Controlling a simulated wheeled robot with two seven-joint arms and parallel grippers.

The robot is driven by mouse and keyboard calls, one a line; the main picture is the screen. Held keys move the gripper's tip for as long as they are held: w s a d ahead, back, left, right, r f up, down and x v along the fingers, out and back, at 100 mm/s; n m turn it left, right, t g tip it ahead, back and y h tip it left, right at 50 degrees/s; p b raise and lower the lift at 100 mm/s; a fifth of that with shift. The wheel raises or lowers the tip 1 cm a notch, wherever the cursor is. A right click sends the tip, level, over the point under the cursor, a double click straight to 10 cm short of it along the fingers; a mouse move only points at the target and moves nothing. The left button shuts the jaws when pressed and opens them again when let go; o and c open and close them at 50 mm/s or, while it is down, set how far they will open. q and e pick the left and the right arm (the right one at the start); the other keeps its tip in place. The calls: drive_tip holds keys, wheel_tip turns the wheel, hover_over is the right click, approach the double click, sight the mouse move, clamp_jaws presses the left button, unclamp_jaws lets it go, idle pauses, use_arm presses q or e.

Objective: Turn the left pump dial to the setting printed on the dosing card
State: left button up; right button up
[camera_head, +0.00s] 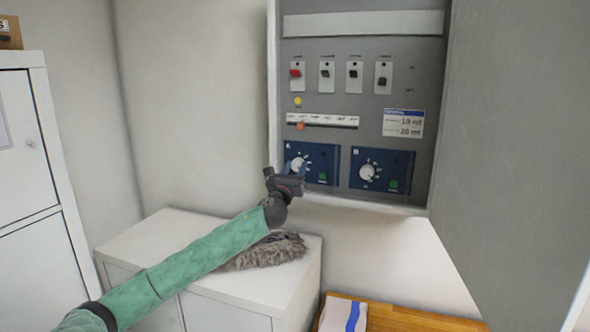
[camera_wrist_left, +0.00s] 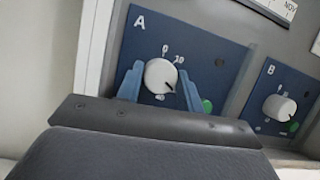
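The left pump dial (camera_head: 298,163), a round white knob on a blue panel marked A, shows large in the left wrist view (camera_wrist_left: 160,75). Its dark pointer mark is toward the lower right; the scale figures are only partly legible. My left gripper (camera_head: 294,168) is at this dial. My right gripper is not in view.
A second dial (camera_head: 369,172) on panel B sits right of A, with a green button. Several switches (camera_head: 327,76) and a slider strip (camera_head: 322,121) are above. The open cabinet door (camera_head: 510,130) stands at the right. A grey furry item (camera_head: 265,252) lies on the low white cabinet (camera_head: 180,237).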

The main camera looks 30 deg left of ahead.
use_arm(q)
drive_tip(key=c, duration=0.3)
drive_tip(key=shift+c, duration=0.2)
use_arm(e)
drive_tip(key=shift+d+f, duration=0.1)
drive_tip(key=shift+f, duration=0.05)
